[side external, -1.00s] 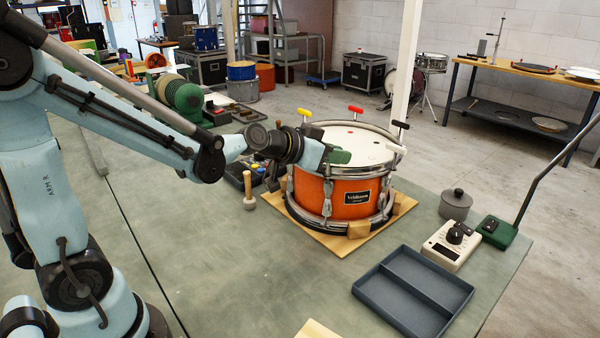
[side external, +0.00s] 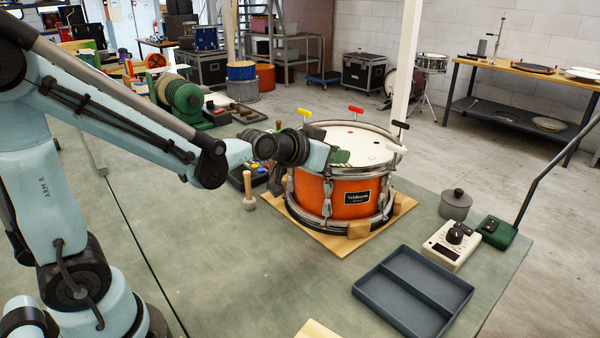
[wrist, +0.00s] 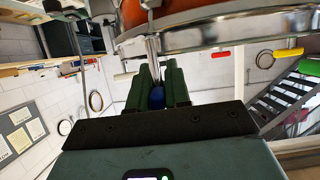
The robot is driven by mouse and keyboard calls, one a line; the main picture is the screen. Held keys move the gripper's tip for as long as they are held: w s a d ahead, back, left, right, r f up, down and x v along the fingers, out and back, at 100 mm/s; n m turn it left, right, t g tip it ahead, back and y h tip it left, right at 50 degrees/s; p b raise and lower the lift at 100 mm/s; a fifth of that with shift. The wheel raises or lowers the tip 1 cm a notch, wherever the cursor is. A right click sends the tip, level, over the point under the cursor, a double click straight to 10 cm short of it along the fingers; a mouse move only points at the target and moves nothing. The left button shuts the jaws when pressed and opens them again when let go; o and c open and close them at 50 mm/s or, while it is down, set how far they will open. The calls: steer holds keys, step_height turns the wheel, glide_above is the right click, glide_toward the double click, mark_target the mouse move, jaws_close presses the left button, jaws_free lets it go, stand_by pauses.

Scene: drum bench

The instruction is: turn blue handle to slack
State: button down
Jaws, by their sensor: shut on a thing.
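The orange drum (side external: 340,200) stands upright on a wooden board (side external: 340,245). In the wrist view, its metal rim (wrist: 215,35) and part of its orange shell (wrist: 175,10) show at the top. The blue handle (wrist: 157,97) shows between the green fingers of my gripper (wrist: 158,85), below a metal rod that runs up to the rim. My gripper is shut on it. In the side view, my gripper (side external: 340,157) is at the drum's near left rim and hides the blue handle there.
Yellow (side external: 304,112), red (side external: 355,109) and black (side external: 401,125) handles stand around the rim. A wooden mallet (side external: 249,190) stands left of the drum. A grey tray (side external: 372,292), a cream meter (side external: 452,245) and a lidded grey pot (side external: 456,204) lie to the right. The front left bench is clear.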

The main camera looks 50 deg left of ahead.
steer(key=c, duration=1.4)
jaws_free()
steer(key=shift+c, duration=0.2)
steer(key=shift+s, duration=0.1)
steer(key=v, duration=1.2)
steer(key=shift+a, duration=0.1)
steer(key=shift+f, duration=0.15)
